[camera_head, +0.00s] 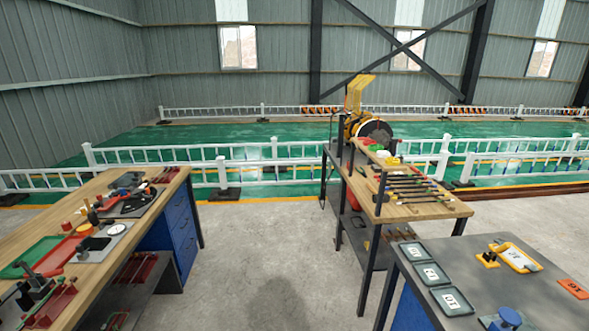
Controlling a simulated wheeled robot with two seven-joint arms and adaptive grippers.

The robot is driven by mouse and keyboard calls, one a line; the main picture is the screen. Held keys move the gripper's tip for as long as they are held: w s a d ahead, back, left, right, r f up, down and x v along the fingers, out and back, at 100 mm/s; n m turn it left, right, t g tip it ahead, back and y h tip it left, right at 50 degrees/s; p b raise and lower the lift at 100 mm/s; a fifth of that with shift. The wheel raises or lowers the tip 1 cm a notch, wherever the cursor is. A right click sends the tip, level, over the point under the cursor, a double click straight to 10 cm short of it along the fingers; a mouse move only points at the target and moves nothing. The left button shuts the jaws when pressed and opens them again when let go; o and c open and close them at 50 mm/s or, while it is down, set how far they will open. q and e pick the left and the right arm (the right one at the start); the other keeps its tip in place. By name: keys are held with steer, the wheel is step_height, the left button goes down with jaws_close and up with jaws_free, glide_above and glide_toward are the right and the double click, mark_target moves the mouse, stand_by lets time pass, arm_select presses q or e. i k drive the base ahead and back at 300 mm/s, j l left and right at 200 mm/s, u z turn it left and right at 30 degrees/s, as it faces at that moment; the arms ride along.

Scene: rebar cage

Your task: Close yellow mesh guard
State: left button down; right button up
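The yellow mesh guard (358,92) stands up at the far end of the middle bench, above a yellow machine with a dark round disc (375,132). The guard looks raised, tilted up and clear of most of the disc. It is small and far off, so its mesh and hinge cannot be made out. Neither of my grippers shows in this view.
The middle wooden bench (440,207) holds a row of tools. A left workbench (160,215) carries trays and tools; a grey table (398,258) stands at front right. Concrete floor (270,250) between the benches is clear. White railings (255,172) run behind.

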mark_target(358, 92)
steer(key=i, duration=1.2)
steer(key=i+z, duration=0.1)
steer(key=i, duration=1.1)
steer(key=i+j+z, duration=0.15)
steer(key=i+z, duration=0.35)
steer(key=i, duration=0.3)
steer(key=i+z, duration=0.4)
steer(key=i, duration=0.25)
steer(key=i+j+u, duration=0.1)
steer(key=i+j, duration=0.3)
steer(key=j, duration=0.15)
steer(key=i+j+u, duration=0.1)
steer(key=i+j, duration=0.35)
steer(key=j, duration=0.1)
